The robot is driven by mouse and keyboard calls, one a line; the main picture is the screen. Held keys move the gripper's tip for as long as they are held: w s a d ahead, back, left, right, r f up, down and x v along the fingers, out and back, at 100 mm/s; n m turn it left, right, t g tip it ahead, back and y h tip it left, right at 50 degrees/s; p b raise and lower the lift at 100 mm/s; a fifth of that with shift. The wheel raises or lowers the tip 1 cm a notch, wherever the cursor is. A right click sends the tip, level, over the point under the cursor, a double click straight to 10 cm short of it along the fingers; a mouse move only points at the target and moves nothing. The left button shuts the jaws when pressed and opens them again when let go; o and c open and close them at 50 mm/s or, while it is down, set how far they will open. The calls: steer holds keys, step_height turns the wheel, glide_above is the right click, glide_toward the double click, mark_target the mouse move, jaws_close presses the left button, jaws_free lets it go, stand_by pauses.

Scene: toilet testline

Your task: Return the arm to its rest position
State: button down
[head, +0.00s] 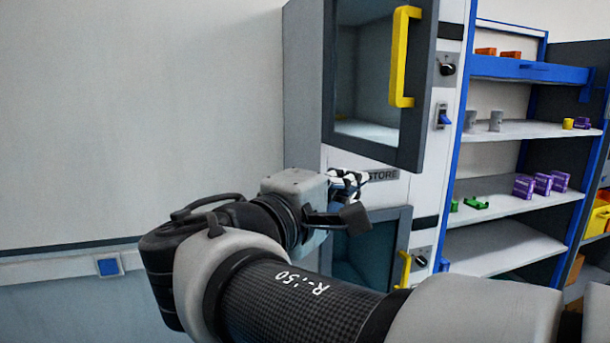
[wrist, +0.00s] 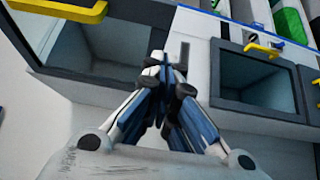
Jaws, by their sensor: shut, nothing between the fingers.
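My gripper (wrist: 168,75) is shut and empty in the wrist view, its two fingers meeting at the tips. In the head view my gripper (head: 350,180) is partly hidden behind the wrist and points away, in front of the cabinet near the "STORE" label (head: 383,175). My arm reaches from the lower right of the head view towards the middle, bent at the wrist. No object is held.
An upper cabinet door (head: 425,75) with a yellow handle (head: 402,57) stands just above my gripper. A lower compartment (head: 365,252) is below. Shelves (head: 515,204) with purple boxes and green parts stand at right. The wall (head: 140,120) at left is clear.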

steer(key=s, duration=0.5)
steer(key=s+d+f+m+g+y+b, duration=0.1)
steer(key=s+d+f+g, duration=0.25)
steer(key=f, duration=0.35)
steer(key=s+d+f+m+g+y, duration=0.1)
steer(key=s+d+f+m+g, duration=0.1)
steer(key=d+f, duration=0.4)
steer(key=s+d+f+m+g+y+b, duration=0.1)
steer(key=s+d+f+g, duration=0.25)
steer(key=f, duration=0.35)
steer(key=s+a+f+m+y, duration=0.5)
steer(key=s+f+m+y, duration=0.1)
steer(key=f, duration=0.5)
steer(key=shift+s+f+m+g+y+b, duration=0.3)
steer(key=shift+s+f+y+b, duration=0.1)
steer(key=shift+s+y, duration=0.45)
